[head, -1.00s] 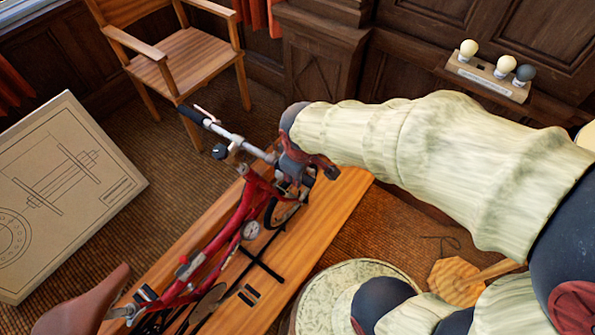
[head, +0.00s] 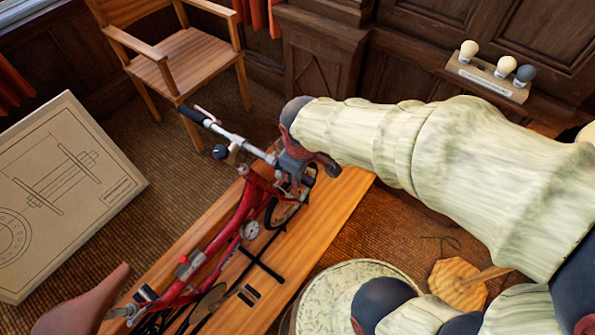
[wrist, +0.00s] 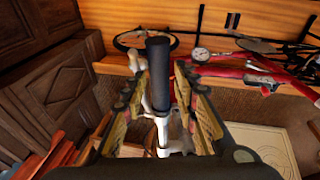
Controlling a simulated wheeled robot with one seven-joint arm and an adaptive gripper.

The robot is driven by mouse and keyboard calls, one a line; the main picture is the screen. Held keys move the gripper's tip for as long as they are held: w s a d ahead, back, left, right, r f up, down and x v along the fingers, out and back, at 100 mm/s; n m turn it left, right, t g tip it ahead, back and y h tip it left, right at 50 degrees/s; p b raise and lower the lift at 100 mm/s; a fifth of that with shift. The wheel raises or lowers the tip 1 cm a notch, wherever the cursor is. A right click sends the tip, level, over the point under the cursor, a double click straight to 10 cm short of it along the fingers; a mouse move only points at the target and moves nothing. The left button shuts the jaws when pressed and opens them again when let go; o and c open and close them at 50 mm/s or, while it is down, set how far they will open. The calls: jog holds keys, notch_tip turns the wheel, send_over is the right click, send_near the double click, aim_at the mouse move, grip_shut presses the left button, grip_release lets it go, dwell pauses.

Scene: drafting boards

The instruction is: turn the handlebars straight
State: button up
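A red bicycle (head: 245,212) with a brown saddle (head: 84,300) stands along a wooden bench. Its handlebars (head: 240,143) run from a black grip (head: 191,117) at upper left toward my gripper, at a slant to the frame. My gripper (head: 310,164) is at the near end of the bar and hides that end in the head view. In the wrist view the other black grip (wrist: 158,75) and pale bar lie between the two fingers of my gripper (wrist: 163,95). A narrow gap seems to show beside the grip; firm contact cannot be made out. The front wheel (head: 289,207) is partly hidden.
A wooden armchair (head: 178,62) stands behind the handlebars. A board with a drawing (head: 60,195) leans at the left. A bulb rack (head: 487,80) is on the panelled wall at the right. A round pale-topped stool (head: 340,285) is near the bench (head: 335,205).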

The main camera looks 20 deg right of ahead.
jog(key=v, duration=1)
jog(key=shift+r, duration=0.2)
jog(key=shift+c, duration=0.5)
